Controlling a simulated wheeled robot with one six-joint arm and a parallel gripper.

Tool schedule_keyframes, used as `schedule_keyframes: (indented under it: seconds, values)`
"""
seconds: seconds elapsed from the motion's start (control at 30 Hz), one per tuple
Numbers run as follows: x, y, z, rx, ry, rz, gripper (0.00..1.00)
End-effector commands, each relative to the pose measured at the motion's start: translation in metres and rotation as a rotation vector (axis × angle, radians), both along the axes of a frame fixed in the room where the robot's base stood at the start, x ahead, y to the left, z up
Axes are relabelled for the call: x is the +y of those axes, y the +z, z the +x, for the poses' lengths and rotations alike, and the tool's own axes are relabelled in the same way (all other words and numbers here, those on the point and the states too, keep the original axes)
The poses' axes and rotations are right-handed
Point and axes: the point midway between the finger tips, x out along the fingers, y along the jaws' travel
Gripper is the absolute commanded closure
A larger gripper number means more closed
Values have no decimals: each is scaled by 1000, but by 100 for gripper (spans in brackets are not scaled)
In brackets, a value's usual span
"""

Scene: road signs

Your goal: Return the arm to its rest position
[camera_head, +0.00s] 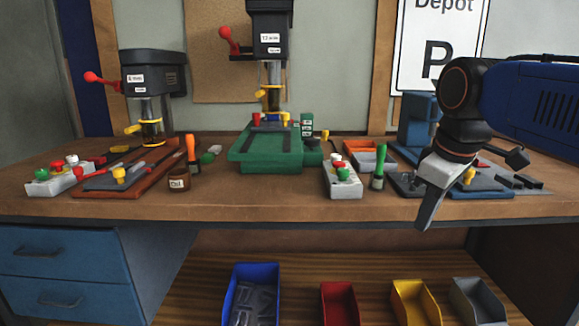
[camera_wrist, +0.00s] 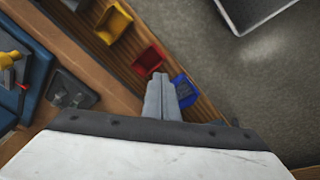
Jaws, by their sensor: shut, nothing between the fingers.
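My gripper (camera_head: 428,208) hangs in front of the right part of the workbench, pointing down, with its fingers together and nothing held. My blue and black arm (camera_head: 530,100) reaches in from the right edge. In the wrist view my gripper (camera_wrist: 162,78) shows its two grey fingers side by side and closed. The fingertips appear in front of the bench edge, overlapping the view of the bins below. I cannot tell the exact distance to the bench edge.
The wooden workbench (camera_head: 280,200) holds two drill presses, a green vise (camera_head: 265,150), control boxes and small tools. Below sit blue (camera_head: 252,290), red (camera_head: 340,303), yellow (camera_head: 415,303) and grey (camera_head: 477,300) bins. Blue drawers (camera_head: 60,275) stand left. Open floor (camera_wrist: 270,90) shows in the wrist view.

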Motion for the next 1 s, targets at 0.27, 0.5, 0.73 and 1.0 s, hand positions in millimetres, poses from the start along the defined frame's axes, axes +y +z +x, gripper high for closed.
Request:
schedule_keyframes:
  seconds: [0.27, 0.5, 0.73, 1.0]
  values:
    - [-19, -109, -66, -78, -370, 111, 100]
    - [-27, -179, -103, -127, -595, 193, 100]
    - [-29, -198, -112, -138, -653, 216, 100]
    - [-29, -197, -112, -138, -651, 216, 100]
